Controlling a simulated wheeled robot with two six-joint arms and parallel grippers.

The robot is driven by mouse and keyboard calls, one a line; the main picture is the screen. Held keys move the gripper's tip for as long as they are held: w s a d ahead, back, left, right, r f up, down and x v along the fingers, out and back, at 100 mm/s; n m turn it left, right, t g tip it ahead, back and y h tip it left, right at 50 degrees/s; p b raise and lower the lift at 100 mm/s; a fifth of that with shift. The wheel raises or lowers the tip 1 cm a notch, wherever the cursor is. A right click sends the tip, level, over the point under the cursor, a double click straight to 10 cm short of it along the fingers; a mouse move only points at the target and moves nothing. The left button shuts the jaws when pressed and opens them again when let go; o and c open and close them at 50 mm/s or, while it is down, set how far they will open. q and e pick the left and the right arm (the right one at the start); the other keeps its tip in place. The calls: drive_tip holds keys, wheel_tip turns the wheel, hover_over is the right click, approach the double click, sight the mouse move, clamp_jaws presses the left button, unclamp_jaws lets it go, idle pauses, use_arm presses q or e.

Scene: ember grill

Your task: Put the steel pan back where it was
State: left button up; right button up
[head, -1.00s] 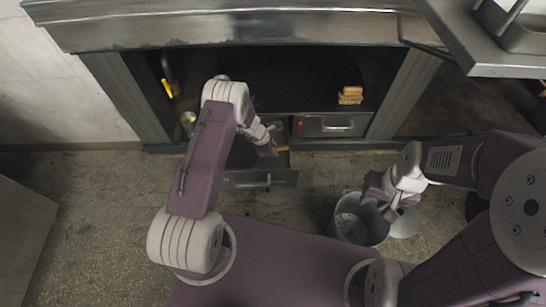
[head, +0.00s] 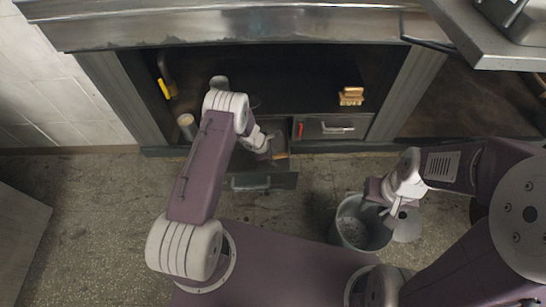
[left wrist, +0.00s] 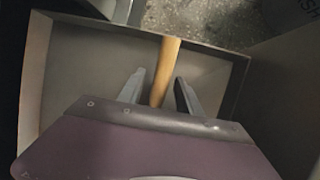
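I cannot pick out a steel pan with certainty. A pulled-out grey drawer (head: 262,182) stands below the dark shelf. My left gripper (head: 270,153) reaches down into it. In the left wrist view the drawer (left wrist: 85,35) holds a wooden handle (left wrist: 170,55), which lies between the two fingers of my left gripper (left wrist: 160,95). The fingers look apart, with narrow gaps beside the handle; its lower end is hidden by the gripper. My right gripper (head: 388,208) hangs over the right rim of a grey bucket (head: 345,238); its fingers are too small to read.
A closed drawer (head: 340,133) with a bar handle sits right of the open one. A wooden brush (head: 351,97), a yellow-handled tool (head: 164,89) and a grey can (head: 187,122) are in the recess. A steel counter (head: 230,28) overhangs it. Floor left of the drawer is clear.

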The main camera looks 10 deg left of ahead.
use_arm(q)
drive_tip(key=shift+r, duration=0.2)
drive_tip(key=s+r+m+g+p, duration=0.1)
drive_tip(key=s+r+m+p, duration=0.3)
drive_tip(key=r, duration=0.7)
drive_tip(key=s+r+m+p, duration=0.2)
drive_tip(key=s+r+m, duration=0.35)
drive_tip(key=r, duration=0.65)
drive_tip(key=s+a+r+m+y, duration=0.1)
drive_tip(key=s+r+m, duration=0.3)
drive_tip(key=s+m, duration=0.2)
drive_tip(key=s+a+r+m+g+y, duration=0.1)
drive_tip(key=s+r+m, duration=0.3)
drive_tip(key=s, duration=0.5)
drive_tip(key=shift+a+r+m+y, duration=0.25)
drive_tip(key=shift+m+y, duration=0.35)
drive_tip(key=shift+m, duration=0.25)
